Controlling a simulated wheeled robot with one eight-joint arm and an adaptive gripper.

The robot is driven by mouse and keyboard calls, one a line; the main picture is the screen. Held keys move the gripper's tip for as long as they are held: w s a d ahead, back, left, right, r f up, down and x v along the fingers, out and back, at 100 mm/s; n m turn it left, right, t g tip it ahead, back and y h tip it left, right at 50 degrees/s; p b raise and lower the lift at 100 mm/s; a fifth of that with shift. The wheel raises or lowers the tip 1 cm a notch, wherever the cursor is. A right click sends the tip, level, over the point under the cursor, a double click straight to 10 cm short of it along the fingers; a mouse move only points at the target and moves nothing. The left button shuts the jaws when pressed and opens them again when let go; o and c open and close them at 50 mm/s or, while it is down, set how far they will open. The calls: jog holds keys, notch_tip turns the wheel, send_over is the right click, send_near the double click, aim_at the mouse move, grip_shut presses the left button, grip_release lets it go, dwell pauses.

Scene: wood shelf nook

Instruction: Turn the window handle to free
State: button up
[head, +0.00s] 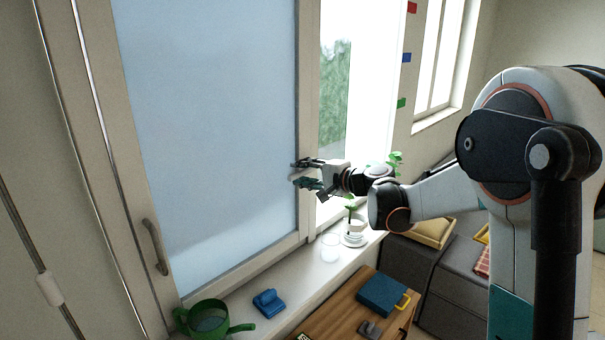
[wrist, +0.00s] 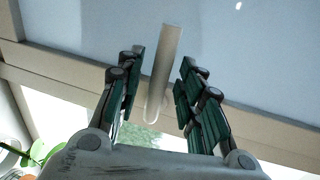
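The window handle (wrist: 157,95) is a pale, straight lever with a rounded end in the wrist view. It lies between the two fingers of my gripper (wrist: 163,62), with a visible gap on each side. My gripper also shows in the head view (head: 299,173), at the right stile of the frosted window sash (head: 210,130). Its dark green fingers are open, one above the other there. In the head view the fingers largely hide the lever. A second, bowed handle (head: 152,247) is on the left stile, far from my gripper.
The sill below holds a green watering can (head: 207,320), a blue object (head: 268,303), a clear glass (head: 331,247) and a small potted plant (head: 354,238). A wooden table with a blue box (head: 383,292) stands in front. A leafy plant (wrist: 40,153) shows in the wrist view's lower left.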

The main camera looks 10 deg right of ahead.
jog(key=v, duration=1.1)
